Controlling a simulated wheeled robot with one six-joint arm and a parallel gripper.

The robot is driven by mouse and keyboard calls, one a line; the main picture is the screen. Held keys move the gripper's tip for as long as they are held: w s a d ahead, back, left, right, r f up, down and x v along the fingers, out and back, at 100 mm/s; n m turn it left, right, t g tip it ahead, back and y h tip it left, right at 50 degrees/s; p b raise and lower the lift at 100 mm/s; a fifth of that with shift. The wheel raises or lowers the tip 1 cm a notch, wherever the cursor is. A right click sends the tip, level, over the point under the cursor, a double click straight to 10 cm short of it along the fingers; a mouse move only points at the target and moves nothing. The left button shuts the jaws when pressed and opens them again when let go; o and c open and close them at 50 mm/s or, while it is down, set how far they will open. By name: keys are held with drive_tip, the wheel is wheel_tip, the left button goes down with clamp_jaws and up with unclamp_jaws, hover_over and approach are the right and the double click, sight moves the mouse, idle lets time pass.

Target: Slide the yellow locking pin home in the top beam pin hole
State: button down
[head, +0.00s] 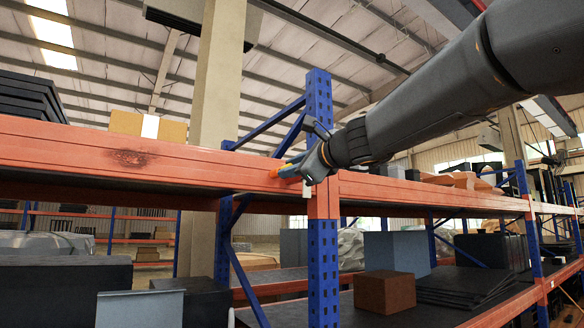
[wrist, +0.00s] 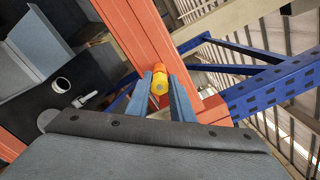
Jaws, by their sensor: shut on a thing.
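The yellow locking pin (wrist: 160,84) with an orange end sits between the two blue-grey fingers of my gripper (wrist: 162,90) in the wrist view. My gripper (head: 303,164) is shut on it. In the head view the pin (head: 286,171) points left, its orange end against or just in front of the orange top beam (head: 100,154), near the blue upright (head: 319,98). The beam also fills the upper middle of the wrist view (wrist: 135,35). The pin hole is hidden, so I cannot tell how deep the pin is.
A blue diagonal brace (head: 268,124) is behind my gripper. Below are a brown box (head: 385,292) and a blue-grey box (head: 398,252) on the lower shelf. A cardboard box (head: 148,125) stands on the upper shelf. Left of my gripper, the beam's front is clear.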

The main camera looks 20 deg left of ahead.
drive_tip(key=shift+w+a, duration=0.4)
drive_tip(key=shift+a, duration=0.1)
drive_tip(key=c, duration=1.5)
unclamp_jaws()
drive_tip(key=shift+o, duration=0.2)
drive_tip(key=shift+d, duration=0.1)
drive_tip(key=b+v, duration=0.2)
drive_tip(key=v, duration=0.6)
